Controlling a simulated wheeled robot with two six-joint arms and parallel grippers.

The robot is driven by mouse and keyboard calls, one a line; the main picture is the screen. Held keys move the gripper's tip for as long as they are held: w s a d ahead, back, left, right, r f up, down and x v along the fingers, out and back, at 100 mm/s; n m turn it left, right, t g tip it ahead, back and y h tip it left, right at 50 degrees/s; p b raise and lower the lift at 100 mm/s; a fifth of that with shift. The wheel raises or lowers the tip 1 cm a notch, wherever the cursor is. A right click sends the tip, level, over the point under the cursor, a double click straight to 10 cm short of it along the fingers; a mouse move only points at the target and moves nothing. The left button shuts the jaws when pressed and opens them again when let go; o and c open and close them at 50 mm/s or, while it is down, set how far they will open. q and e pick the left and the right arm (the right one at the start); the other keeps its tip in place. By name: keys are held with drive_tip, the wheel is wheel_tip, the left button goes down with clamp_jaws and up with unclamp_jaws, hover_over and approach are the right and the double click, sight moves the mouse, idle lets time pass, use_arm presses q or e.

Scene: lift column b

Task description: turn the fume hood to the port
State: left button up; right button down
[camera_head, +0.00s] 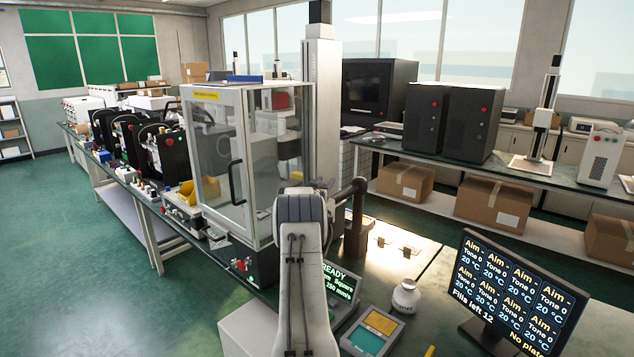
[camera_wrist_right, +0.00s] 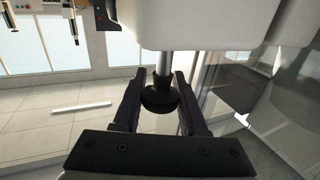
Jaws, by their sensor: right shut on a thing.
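The glass-fronted cabinet (camera_head: 220,150), with a yellow label and a dark door handle, stands on the bench left of centre; I take it for the fume hood. My right arm reaches up in front of its right side. My right gripper (camera_head: 320,184) shows small and partly hidden behind the arm. In the right wrist view the gripper (camera_wrist_right: 161,78) is shut on a round black knob (camera_wrist_right: 160,97) on a short metal stem beside a white body (camera_wrist_right: 195,22). I cannot make out which opening is the port. My left gripper is out of view.
Dark machines (camera_head: 470,122) stand on the back bench. Open floor (camera_head: 95,235) lies at the left.

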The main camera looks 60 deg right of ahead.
drive_tip(key=shift+w+r, duration=0.15)
drive_tip(key=shift+r, duration=0.1)
drive_tip(key=c, duration=0.7)
unclamp_jaws()
drive_tip(key=shift+o, duration=1.2)
drive_tip(key=shift+w+f, duration=0.1)
drive_tip(key=shift+f, duration=0.05)
drive_tip(key=shift+a+f, duration=0.1)
drive_tip(key=shift+a, duration=0.15)
drive_tip(key=b+v, duration=0.3)
drive_tip(key=v, duration=0.7)
drive_tip(key=shift+b, duration=0.4)
